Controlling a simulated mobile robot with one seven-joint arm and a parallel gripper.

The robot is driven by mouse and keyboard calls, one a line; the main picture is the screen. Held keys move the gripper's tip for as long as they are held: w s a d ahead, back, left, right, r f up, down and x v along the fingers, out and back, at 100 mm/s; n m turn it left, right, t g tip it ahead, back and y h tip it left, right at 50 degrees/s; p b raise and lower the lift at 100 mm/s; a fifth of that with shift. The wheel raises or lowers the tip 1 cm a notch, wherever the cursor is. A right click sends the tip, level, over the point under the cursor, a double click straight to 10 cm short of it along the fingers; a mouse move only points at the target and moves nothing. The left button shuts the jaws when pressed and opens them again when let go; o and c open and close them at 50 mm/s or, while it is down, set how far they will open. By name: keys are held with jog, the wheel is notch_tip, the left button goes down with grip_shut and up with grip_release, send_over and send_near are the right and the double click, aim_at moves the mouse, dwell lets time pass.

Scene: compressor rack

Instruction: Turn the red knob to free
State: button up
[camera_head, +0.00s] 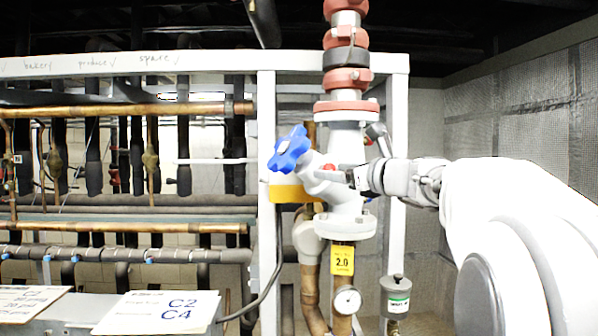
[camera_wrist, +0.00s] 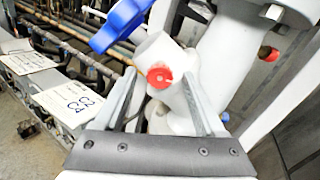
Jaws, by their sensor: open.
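The small red knob (camera_wrist: 159,76) sits on the white valve body (camera_wrist: 182,60), and its round face points toward the wrist camera. It also shows in the head view as a small red spot (camera_head: 329,167) beside the blue handwheel. My gripper (camera_wrist: 160,82) is open, with one finger on each side of the red knob. The fingers look apart from the knob in the wrist view; whether they touch the valve body I cannot tell. In the head view my gripper (camera_head: 335,173) reaches in from the right, with the fingertips at the valve body.
A blue handwheel (camera_head: 288,149) stands close to the left of my fingertips. A second red part (camera_wrist: 268,53) is on the valve's right side. White frame posts (camera_head: 398,120) stand behind. A yellow 2.0 tag (camera_head: 342,260) and a gauge (camera_head: 347,300) are below.

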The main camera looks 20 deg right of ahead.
jog(key=shift+s, duration=0.1)
jog(key=shift+c, duration=0.4)
grip_shut()
jog(key=shift+f+n+b, duration=0.1)
jog(key=shift+n+b, duration=0.3)
jog(key=shift+b, duration=0.1)
jog(key=shift+n+b, duration=5.85)
jog(key=shift+n, duration=1.85)
